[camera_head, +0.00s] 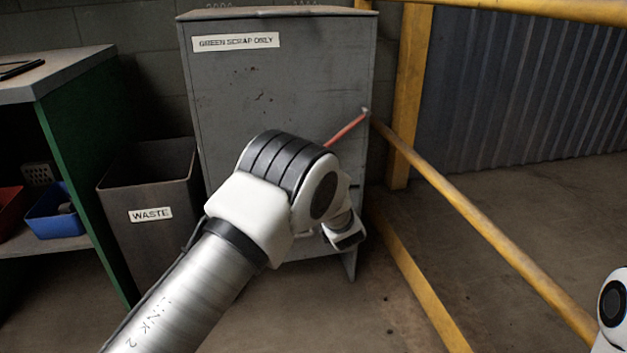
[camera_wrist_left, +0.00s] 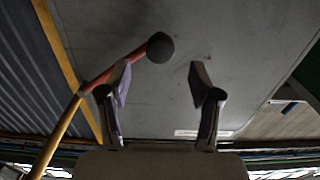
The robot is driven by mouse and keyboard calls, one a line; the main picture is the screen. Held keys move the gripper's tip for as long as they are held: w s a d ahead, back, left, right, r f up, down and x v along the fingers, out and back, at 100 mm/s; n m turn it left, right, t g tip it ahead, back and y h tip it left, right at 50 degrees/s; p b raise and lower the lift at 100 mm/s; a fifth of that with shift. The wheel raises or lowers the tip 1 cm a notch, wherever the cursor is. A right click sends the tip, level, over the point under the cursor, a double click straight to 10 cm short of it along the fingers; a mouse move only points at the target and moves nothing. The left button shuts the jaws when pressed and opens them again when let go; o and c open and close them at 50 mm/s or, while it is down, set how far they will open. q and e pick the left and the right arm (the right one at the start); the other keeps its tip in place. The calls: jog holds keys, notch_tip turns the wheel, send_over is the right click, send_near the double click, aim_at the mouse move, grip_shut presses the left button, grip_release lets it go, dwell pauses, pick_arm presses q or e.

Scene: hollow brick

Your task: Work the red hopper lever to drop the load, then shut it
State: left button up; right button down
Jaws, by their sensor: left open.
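The red lever (camera_head: 346,130) sticks out from the front of the grey hopper cabinet (camera_head: 270,80), which is labelled "GREEN SCRAP ONLY". Its upper end is at the cabinet's right edge and its lower end is hidden behind my left arm. In the left wrist view the red lever (camera_wrist_left: 112,73) ends in a dark round knob (camera_wrist_left: 160,47). My left gripper (camera_wrist_left: 160,76) is open, with the knob just past its fingertips, between them in the picture. The lever's shaft passes behind the left-hand finger; contact cannot be told. My right gripper is not in view.
A dark "WASTE" bin (camera_head: 150,190) stands left of the cabinet, beside a green bench (camera_head: 85,150) with a blue tray (camera_head: 55,215). A yellow rail (camera_head: 480,220) runs close along the cabinet's right side. Floor beyond the rail is clear.

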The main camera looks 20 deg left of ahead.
pick_arm(q)
jog(key=b+x, duration=0.3)
jog(key=x, duration=0.4)
jog(key=shift+w+a+r, duration=0.1)
jog(key=shift+w+a, duration=0.1)
jog(key=shift+r, duration=0.15)
grip_shut()
